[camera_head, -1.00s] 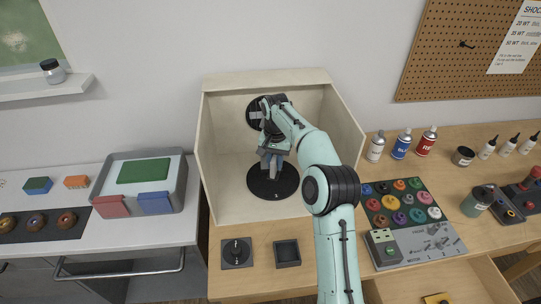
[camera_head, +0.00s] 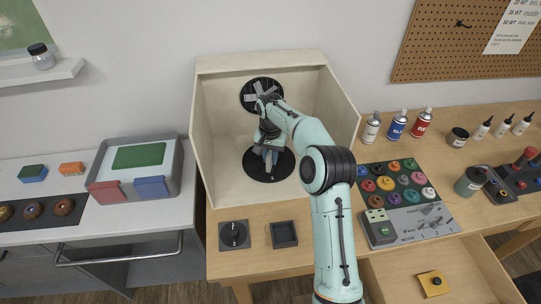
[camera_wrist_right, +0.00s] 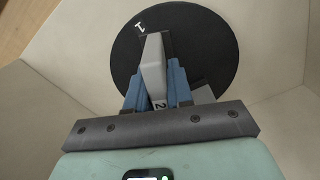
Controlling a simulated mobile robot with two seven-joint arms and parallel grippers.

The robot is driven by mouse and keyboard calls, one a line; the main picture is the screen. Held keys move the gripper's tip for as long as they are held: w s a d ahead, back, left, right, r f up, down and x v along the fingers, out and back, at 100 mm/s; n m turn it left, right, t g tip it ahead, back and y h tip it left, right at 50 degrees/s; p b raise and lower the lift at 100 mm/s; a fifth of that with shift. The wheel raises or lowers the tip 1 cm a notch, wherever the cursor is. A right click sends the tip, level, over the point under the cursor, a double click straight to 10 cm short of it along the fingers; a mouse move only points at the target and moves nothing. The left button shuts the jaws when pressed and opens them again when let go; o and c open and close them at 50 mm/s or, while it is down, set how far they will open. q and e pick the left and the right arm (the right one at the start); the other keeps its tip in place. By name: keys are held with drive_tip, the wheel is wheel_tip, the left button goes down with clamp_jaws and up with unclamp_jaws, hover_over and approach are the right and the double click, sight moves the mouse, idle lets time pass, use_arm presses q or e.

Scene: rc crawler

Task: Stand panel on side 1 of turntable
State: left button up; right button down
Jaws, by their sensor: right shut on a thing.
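The turntable (camera_head: 254,167) is a black disc on the floor of a cream open-front booth. My right gripper (camera_head: 268,157) is over it, coming from above. In the right wrist view my right gripper (camera_wrist_right: 154,78) has its blue fingers on both sides of a light grey panel (camera_wrist_right: 153,62), shut on it. The panel is seen nearly edge-on, over the turntable (camera_wrist_right: 212,48). A white "1" shows on the disc near its far left rim, and a "2" shows close to the gripper. I cannot tell whether the panel touches the disc. My left gripper is out of view.
The booth (camera_head: 206,130) has walls on both sides and a round black fan (camera_head: 262,92) at its back. Paint pots, cans and an open drawer (camera_head: 470,262) are at right.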

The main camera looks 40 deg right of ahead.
drive_tip(key=shift+f, duration=0.5)
drive_tip(key=c, duration=0.9)
unclamp_jaws()
wheel_tip(320, 180, up, 13)
drive_tip(key=shift+r, duration=0.15)
